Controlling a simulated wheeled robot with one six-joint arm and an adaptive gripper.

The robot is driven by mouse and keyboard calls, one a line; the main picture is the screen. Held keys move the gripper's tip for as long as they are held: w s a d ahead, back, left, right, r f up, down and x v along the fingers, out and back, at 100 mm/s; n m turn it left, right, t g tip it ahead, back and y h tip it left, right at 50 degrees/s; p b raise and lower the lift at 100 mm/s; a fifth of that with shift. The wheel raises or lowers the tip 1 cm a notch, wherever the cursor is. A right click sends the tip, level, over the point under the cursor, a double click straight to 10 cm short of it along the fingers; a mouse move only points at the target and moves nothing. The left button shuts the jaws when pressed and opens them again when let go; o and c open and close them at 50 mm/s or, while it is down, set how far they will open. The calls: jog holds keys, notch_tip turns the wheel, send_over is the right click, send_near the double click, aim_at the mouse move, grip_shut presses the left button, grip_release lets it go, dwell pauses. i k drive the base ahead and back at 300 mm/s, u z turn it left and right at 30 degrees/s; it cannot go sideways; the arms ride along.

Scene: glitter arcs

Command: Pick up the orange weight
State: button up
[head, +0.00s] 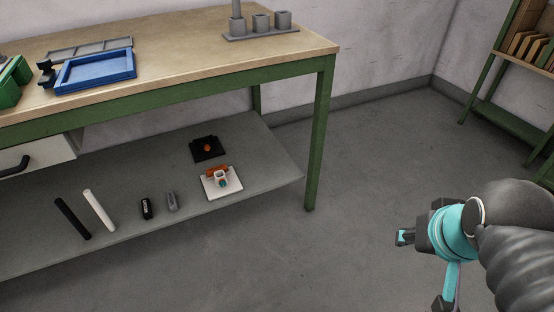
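Two small orange things are on the lower shelf of the workbench. One is a small orange piece (207,147) on a black square base. The other is an orange block (217,170) on a white square plate, behind a small pale cup-like piece (222,180). I cannot tell from this view which one is the orange weight. My gripper (405,237) is at the right over the open floor, well apart from the shelf. Its fingers are partly hidden and seen at an angle, so its opening is unclear. Nothing is visible in it.
The workbench's green leg (320,140) stands at the shelf's right end, and the tabletop (190,50) overhangs the shelf. Black and white rods (98,210) and two small dark items (146,208) lie left on the shelf. Floor between bench and rack (510,110) is clear.

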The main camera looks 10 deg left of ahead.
aim_at(210, 171)
jog(key=z, duration=0.4)
jog(key=i, duration=1.1)
jog(key=u, duration=1.75)
